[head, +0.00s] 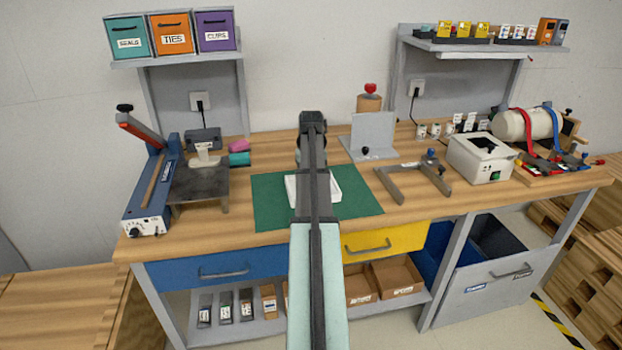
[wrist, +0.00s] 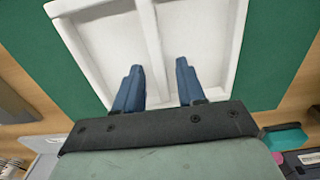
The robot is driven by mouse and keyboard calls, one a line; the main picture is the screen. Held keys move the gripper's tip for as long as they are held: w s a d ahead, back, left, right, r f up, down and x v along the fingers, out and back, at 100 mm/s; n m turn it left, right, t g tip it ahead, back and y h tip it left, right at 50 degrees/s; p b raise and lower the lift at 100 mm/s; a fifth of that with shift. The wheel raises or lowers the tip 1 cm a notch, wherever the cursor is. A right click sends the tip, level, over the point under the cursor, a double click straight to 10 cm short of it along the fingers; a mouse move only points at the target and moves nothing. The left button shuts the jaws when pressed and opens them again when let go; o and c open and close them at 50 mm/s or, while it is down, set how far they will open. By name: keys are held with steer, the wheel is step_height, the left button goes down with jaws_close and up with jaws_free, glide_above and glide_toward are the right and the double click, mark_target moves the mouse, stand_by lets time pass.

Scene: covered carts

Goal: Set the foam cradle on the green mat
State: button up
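A white tray (head: 335,188) with a raised rim lies on the green mat (head: 270,215), partly hidden by my arm in the head view. In the wrist view the white tray (wrist: 100,45) shows two shallow, empty compartments with a divider between them. I cannot tell for sure whether this tray is the foam cradle; a small white piece (head: 205,157) also stands on a dark plate at the left. My gripper (wrist: 159,65) is open over the tray, its blue fingers apart and on either side of the divider's line. Contact is unclear. The mat (wrist: 285,40) surrounds the tray.
A blue lever device (head: 150,190) stands at the left, near a teal roll (head: 239,159). A grey angled plate (head: 373,135), a grey bracket (head: 418,180) and a white box (head: 482,157) stand to the right. Bare wood lies beside the mat.

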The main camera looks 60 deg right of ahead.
step_height(320, 180, up, 12)
steer(key=shift+r, duration=0.15)
stand_by(0.5)
stand_by(0.3)
